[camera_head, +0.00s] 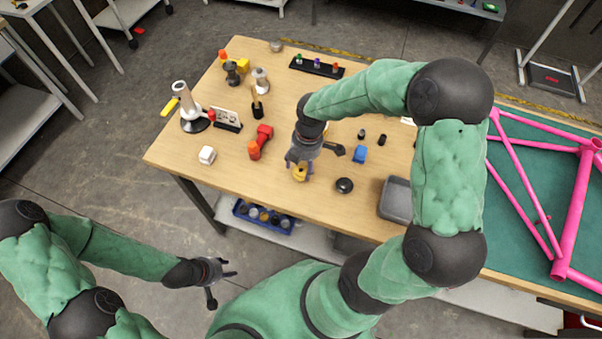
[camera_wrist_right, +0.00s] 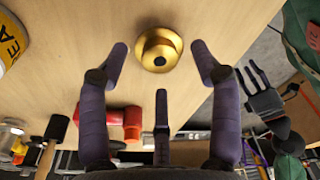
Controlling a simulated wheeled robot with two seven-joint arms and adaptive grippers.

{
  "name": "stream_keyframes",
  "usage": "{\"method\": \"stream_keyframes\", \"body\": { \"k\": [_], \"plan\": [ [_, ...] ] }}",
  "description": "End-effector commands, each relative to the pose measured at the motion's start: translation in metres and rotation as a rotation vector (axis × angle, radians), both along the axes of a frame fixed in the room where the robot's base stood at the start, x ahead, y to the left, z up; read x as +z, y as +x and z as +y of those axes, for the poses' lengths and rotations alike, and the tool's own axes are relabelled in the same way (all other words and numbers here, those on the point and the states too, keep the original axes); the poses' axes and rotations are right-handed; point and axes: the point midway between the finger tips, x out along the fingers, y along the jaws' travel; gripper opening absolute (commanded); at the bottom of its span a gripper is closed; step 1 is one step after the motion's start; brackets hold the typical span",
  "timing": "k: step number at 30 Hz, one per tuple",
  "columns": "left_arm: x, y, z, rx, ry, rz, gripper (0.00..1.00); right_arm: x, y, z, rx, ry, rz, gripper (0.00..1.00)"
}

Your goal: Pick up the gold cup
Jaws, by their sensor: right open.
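The gold cup (camera_head: 299,173) sits on the wooden table (camera_head: 221,178) near its front edge. My right gripper (camera_head: 299,165) is above the table at the gold cup. In the right wrist view its open fingers (camera_wrist_right: 160,62) are spread to either side of the cup, with a gap on both sides. My left gripper (camera_head: 222,283) is off the table at the lower left, its fingers apart and empty.
A black round object (camera_head: 344,185) and a blue object (camera_head: 360,154) are to the right, with a grey tray (camera_head: 396,199) beyond. The table's front middle is clear.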

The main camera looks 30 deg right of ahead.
Motion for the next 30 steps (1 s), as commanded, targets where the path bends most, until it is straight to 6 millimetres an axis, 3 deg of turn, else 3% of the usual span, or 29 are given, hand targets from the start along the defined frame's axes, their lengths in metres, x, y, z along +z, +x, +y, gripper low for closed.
{"method": "stream_keyframes", "body": {
  "k": [4,11,17,30],
  "plan": [
    [-0.0064,0.0000,0.0000,0.000,0.000,0.000,0.40,-0.0177,0.0004,0.0018,0.001,-0.001,0.000,0.64],
    [-0.0054,0.0000,0.0000,0.000,0.000,0.000,0.40,-0.0177,0.0005,0.0020,0.001,-0.001,-0.001,0.64],
    [-0.0054,0.0000,0.0000,0.000,0.000,0.000,0.40,-0.0177,0.0004,0.0021,0.001,0.000,-0.001,0.08],
    [-0.0046,0.0000,0.0000,0.000,0.000,0.000,0.40,-0.0148,0.0005,0.0021,0.001,0.000,-0.001,0.08]
  ]
}}
